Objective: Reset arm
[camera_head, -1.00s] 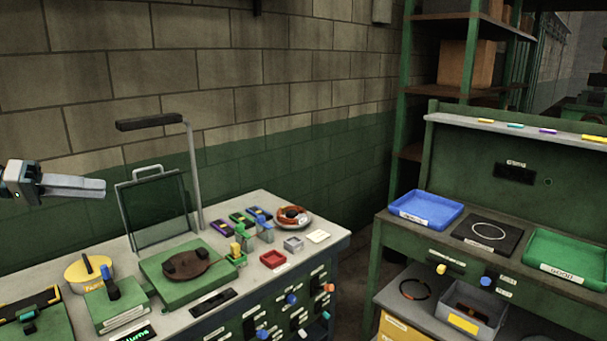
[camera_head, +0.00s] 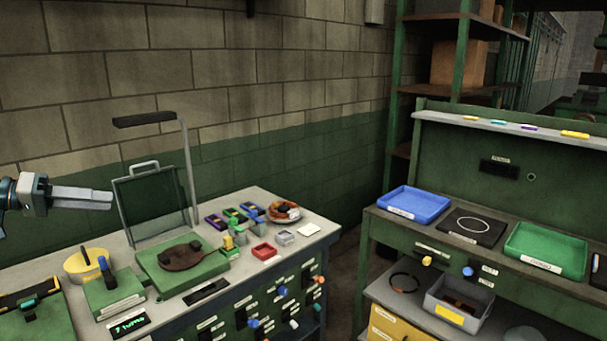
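My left gripper (camera_head: 84,197) is raised at the left edge, in front of the wall and above the left bench. Its fingers point right and look close together, with nothing seen between them. From this side I cannot tell whether there is a gap. My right gripper is not in view. A green block with a brown disc (camera_head: 186,256) sits on the left bench. A blue tray (camera_head: 413,205), a black mat with a white ring (camera_head: 472,226) and a green tray (camera_head: 545,250) lie on the right bench.
A framed panel (camera_head: 150,208) and a lamp post (camera_head: 190,170) stand on the left bench near my gripper. A gap separates the benches. A grey bin (camera_head: 460,301) sits on the lower shelf.

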